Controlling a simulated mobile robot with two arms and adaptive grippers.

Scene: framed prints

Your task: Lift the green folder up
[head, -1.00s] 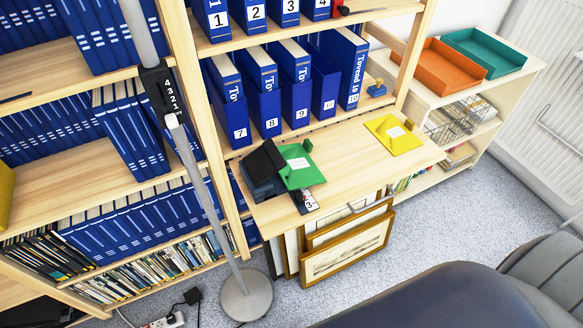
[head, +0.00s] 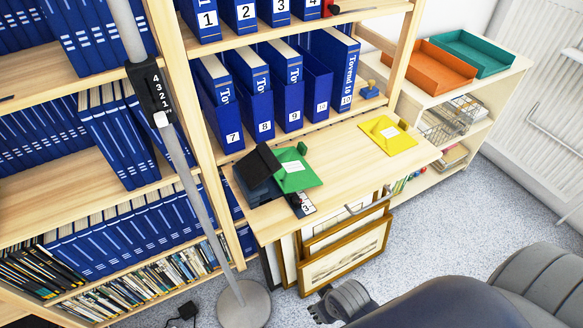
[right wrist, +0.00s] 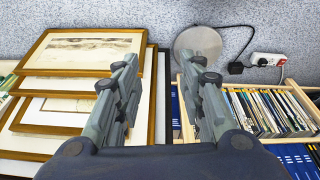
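The green folder (head: 294,170) lies on the light wooden pull-out shelf (head: 345,165) in the head view, beside a dark box-like object (head: 257,172). A white label shows on its top. My right gripper (head: 330,304) shows at the bottom of the head view, low and well apart from the folder. In the right wrist view, my right gripper (right wrist: 168,72) has its two fingers spread wide with nothing between them. The folder is not in the right wrist view. My left gripper is not in view.
A yellow folder (head: 388,136) lies farther right on the shelf. Numbered blue binders (head: 260,118) stand behind. Framed prints (head: 345,256) lean below the shelf. A lamp pole (head: 200,195) with a round base (head: 244,305) stands left. Free floor (head: 445,215) lies to the right.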

